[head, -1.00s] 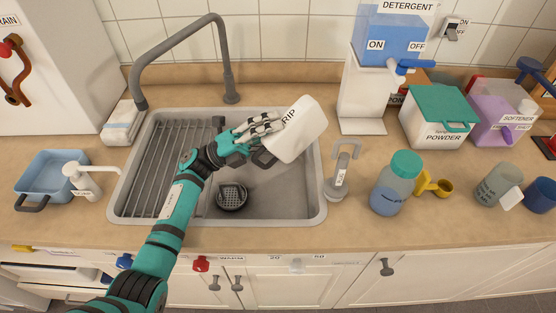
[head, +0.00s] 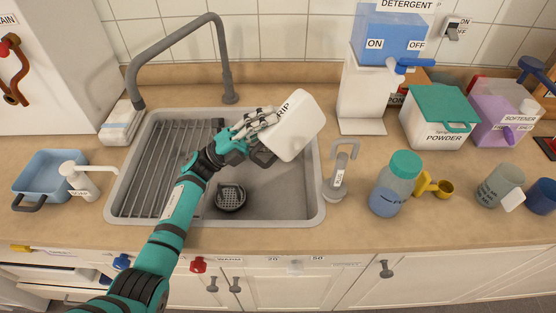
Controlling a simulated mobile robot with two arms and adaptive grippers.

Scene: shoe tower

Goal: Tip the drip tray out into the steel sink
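The white drip tray (head: 300,128), with part of its "DRIP" label showing, is held tilted steeply over the right half of the steel sink (head: 285,205). My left gripper (head: 262,133) is shut on the tray's left side, its fingers across the label. The tray's inside is hidden, and I see no liquid falling. A dark strainer (head: 231,197) sits on the sink floor below and left of the tray. My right gripper is not in view.
A grey faucet (head: 228,60) arches behind the sink, and a rack (head: 165,165) fills its left side. A small grey tap (head: 340,170) stands at the right rim. The detergent dispenser (head: 365,90) and a teal-capped bottle (head: 397,185) stand farther right.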

